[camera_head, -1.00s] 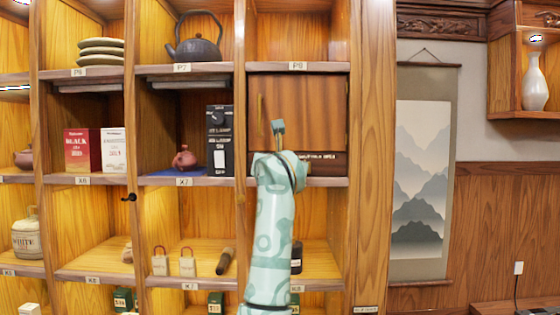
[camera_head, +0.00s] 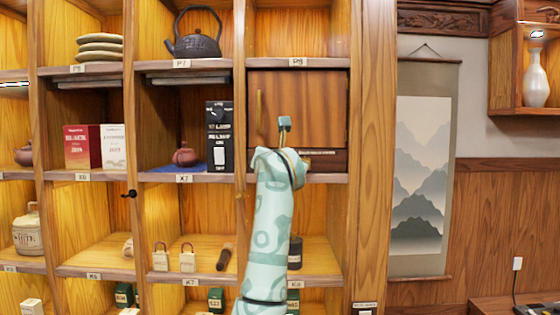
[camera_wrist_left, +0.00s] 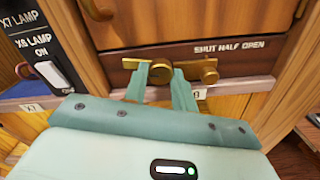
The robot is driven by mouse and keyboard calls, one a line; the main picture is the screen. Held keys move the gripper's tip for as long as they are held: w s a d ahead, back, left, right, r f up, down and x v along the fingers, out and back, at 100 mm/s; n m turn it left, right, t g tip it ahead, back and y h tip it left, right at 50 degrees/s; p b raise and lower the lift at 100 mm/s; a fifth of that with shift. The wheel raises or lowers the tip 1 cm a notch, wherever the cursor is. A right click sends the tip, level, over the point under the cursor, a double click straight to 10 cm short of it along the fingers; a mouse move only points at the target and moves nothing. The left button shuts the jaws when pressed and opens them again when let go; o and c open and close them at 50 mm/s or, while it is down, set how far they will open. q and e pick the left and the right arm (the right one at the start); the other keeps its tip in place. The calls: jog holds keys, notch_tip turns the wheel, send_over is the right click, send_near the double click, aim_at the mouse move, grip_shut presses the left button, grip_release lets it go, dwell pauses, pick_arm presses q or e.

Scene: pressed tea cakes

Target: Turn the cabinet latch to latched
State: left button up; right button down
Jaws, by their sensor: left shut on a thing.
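The cabinet door (camera_head: 310,95) is a closed brown wooden panel with a vertical brass handle (camera_head: 259,104). In the left wrist view the brass latch (camera_wrist_left: 160,73) sits on a dark strip below the door, with a brass piece reaching right to a round end (camera_wrist_left: 209,71). White lettering "SHUT HALF OPEN" (camera_wrist_left: 229,47) is above right of it. My left gripper (camera_wrist_left: 161,68) is shut on the latch, one green finger on each side of its middle. In the head view my left gripper (camera_head: 285,124) is in front of the door's lower part, and my arm hides the latch.
A black lamp switch box (camera_head: 220,137) stands just left of the cabinet, also close in the left wrist view (camera_wrist_left: 38,50). A reddish teapot (camera_head: 186,157) is left of it. A wooden upright (camera_head: 373,150) bounds the shelves on the right.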

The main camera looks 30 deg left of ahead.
pick_arm(q)
jog(key=shift+m+p, duration=6.05)
jog(key=shift+m, duration=2.05)
jog(key=o, duration=1)
jog(key=b+v, duration=0.3)
jog(key=v, duration=1.3)
